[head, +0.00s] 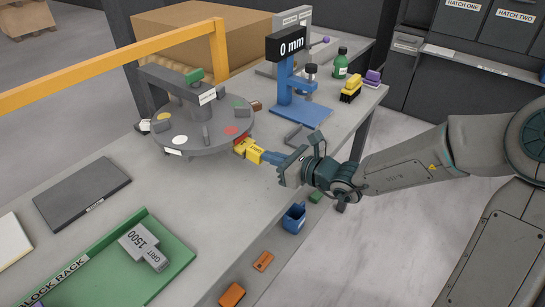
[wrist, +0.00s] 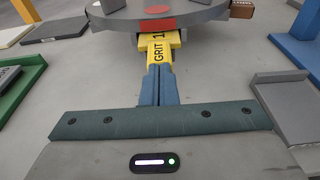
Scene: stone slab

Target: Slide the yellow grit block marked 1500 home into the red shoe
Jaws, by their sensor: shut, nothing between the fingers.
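The yellow grit block (head: 253,152) sits at the near edge of the round grey turntable, its far end at the red shoe (head: 239,147). In the wrist view the yellow block (wrist: 158,48) reads "GRIT 1"; the rest of its number is hidden under the turntable rim. My gripper (head: 268,157) is shut, with nothing between its fingers. Its blue fingertips, also in the wrist view (wrist: 158,80), are lined up behind the block's near end and appear to touch it. How deep the block sits in the shoe cannot be told.
The turntable (head: 190,140) carries coloured discs and grey blocks. A blue gauge stand reading 0 mm (head: 300,112) stands to the right. Bare slab lies in front of the turntable.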

